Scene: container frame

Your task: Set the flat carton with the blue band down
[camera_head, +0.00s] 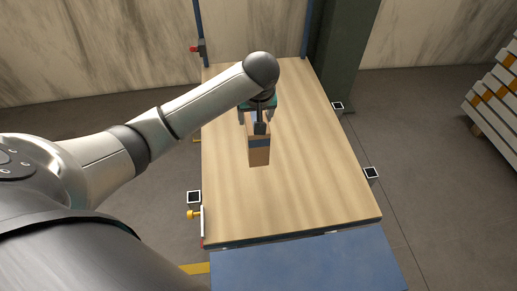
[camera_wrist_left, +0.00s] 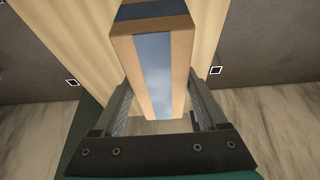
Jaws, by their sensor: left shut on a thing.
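The flat carton with the blue band (camera_head: 259,156) is brown cardboard and shows upright on its narrow side in the head view, over the middle-left of the wooden table top (camera_head: 310,180). My left gripper (camera_head: 259,122) comes down on it from above and is shut on it. In the left wrist view the carton (camera_wrist_left: 182,55) lies between the two fingers of the left gripper (camera_wrist_left: 158,112), its blue band running along the face toward the camera. Whether its underside touches the table cannot be told. My right gripper is not in view.
A blue surface (camera_head: 305,265) adjoins the table's near edge. Black-and-white square markers (camera_head: 371,173) stand along the table's sides. A dark green column (camera_head: 343,50) rises behind right, and stacked pale beams (camera_head: 495,95) lie far right. The table's right and near parts are clear.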

